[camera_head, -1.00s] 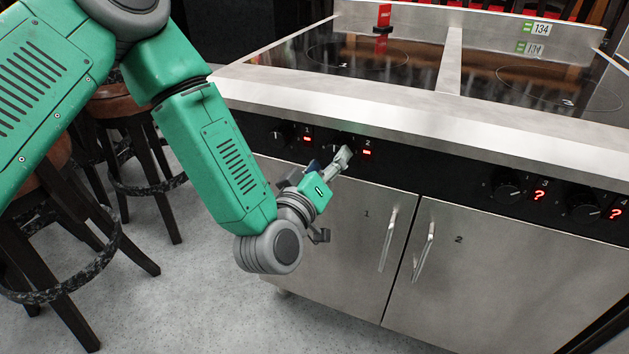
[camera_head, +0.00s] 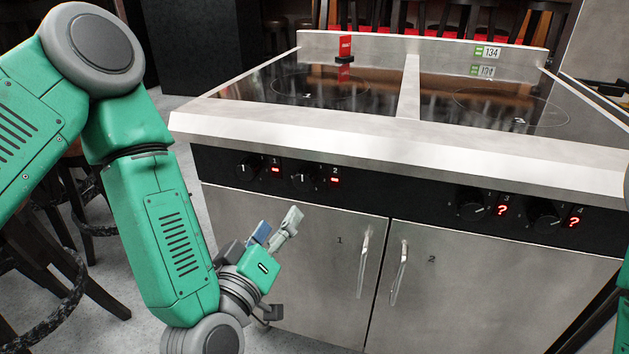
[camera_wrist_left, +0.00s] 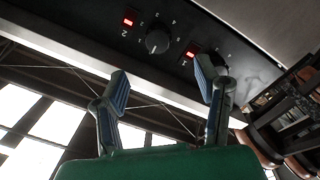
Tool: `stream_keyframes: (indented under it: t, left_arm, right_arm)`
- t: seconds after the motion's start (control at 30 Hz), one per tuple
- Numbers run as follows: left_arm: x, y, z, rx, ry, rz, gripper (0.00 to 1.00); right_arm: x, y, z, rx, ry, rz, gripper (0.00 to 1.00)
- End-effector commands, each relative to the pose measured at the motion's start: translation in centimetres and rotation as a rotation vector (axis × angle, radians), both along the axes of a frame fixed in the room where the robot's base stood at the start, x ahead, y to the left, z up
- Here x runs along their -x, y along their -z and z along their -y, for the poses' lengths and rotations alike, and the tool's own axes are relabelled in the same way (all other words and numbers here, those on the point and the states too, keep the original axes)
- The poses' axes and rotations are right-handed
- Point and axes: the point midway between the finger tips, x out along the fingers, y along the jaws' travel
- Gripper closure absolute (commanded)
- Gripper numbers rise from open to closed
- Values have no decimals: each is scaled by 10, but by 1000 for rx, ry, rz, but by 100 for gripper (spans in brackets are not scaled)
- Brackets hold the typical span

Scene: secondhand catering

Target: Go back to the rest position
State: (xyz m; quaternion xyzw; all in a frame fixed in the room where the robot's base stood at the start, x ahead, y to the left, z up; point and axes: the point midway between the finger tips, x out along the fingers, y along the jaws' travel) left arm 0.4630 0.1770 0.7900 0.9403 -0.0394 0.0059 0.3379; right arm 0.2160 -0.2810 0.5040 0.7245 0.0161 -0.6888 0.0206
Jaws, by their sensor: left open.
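My left gripper (camera_head: 275,226) is open and empty in front of the stove's left cabinet door, below the knob panel. It does not touch the knobs. In the left wrist view its two fingers (camera_wrist_left: 162,82) stand apart, with knob 2 (camera_wrist_left: 157,40) beyond them and knob 1 partly behind the right finger. In the head view knob 1 (camera_head: 245,170) and knob 2 (camera_head: 303,178) are beside red displays with a dash. Of my right arm only a green part shows at the right edge; its gripper is out of view.
The steel stove (camera_head: 470,160) has two dark glass tops and a red marker (camera_head: 345,48) at the back left. Knob 3 (camera_head: 474,203) and knob 4 (camera_head: 543,214) have red question marks. Door handles (camera_head: 363,260) stick out. Stools (camera_head: 85,200) stand at the left.

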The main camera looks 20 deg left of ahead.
Motion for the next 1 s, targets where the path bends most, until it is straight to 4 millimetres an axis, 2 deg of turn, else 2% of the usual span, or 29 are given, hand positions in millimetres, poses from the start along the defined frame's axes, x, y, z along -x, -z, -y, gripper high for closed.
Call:
stream_keyframes:
  t: [0.13, 0.17, 0.27, 0.37, 0.4, 0.53, 0.6, 0.73, 0.83, 1.0]
  left_arm:
    - [3, 13, 3, -36, 29, -62, 43]
    - [5, 21, 4, -57, 46, -99, 43]
    - [23, 62, 6, -164, 132, -291, 43]
    - [61, 115, -2, -304, 238, -558, 43]
    - [80, 135, -10, -359, 279, -673, 43]
    - [151, 180, -45, -511, 389, -1016, 43]
    - [184, 191, -65, -569, 428, -1168, 43]
    - [228, 197, -93, -633, 474, -1363, 43]
    - [244, 198, -103, -654, 490, -1435, 43]
    - [249, 200, -106, -658, 494, -1458, 43]
  right_arm:
    - [0, -6, 0, 0, 0, 0, 60]
    - [0, -9, 0, 0, 0, -1, 60]
    - [0, -24, 0, 0, 0, -1, 60]
    - [0, -42, 0, 0, 0, -1, 60]
    - [0, -49, 0, 0, 0, 0, 60]
    - [0, -69, 0, 0, 0, 0, 60]
    - [0, -76, 0, 0, 0, 0, 60]
    - [0, -85, 0, 0, 0, -1, 60]
    - [0, -87, 0, 0, 0, -1, 60]
    - [0, -86, 0, 0, 0, -1, 60]
